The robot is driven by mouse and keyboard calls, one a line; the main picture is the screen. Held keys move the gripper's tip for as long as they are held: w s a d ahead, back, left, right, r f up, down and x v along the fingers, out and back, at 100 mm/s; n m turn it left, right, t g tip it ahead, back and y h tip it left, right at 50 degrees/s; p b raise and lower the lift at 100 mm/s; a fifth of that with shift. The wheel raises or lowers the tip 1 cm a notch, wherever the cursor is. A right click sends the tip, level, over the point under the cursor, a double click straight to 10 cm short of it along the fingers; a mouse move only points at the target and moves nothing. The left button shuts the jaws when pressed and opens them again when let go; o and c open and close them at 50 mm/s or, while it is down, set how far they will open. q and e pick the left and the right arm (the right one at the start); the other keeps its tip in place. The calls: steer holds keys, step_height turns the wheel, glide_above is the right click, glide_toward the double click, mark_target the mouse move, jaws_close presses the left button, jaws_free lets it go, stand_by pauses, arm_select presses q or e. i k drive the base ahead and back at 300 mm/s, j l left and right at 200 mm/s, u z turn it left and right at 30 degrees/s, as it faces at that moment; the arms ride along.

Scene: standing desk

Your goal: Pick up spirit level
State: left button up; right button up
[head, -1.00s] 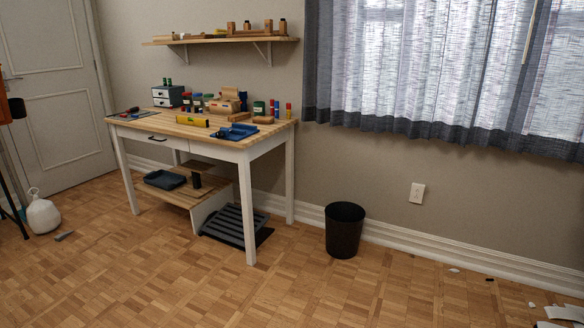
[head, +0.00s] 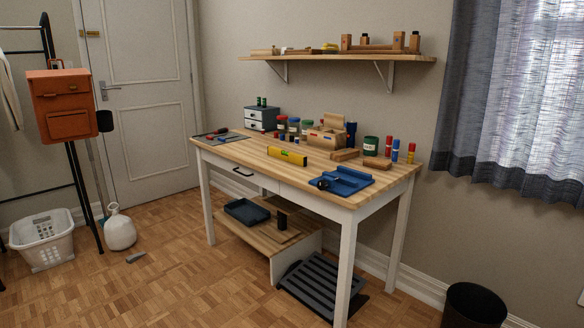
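The spirit level (head: 287,156) is a short yellow bar with dark marks. It lies near the front edge of the wooden desk top (head: 245,152), about midway along. A blue tool or tray (head: 343,181) is on the desk to its right, apart from it. Neither of my grippers shows in the head view.
Jars, a wooden caddy (head: 326,138) and a small drawer box (head: 262,118) stand along the desk's back. A black bin (head: 473,306) is at lower right, a laundry basket (head: 42,240) and white jug (head: 120,229) at left. Floor before the desk is mostly clear.

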mark_target(294, 158)
steer(key=i+j, duration=0.1)
steer(key=i, duration=0.3)
steer(key=i+z, duration=0.4)
steer(key=i+j+z, duration=0.2)
steer(key=i+z, duration=0.2)
steer(key=i, duration=0.05)
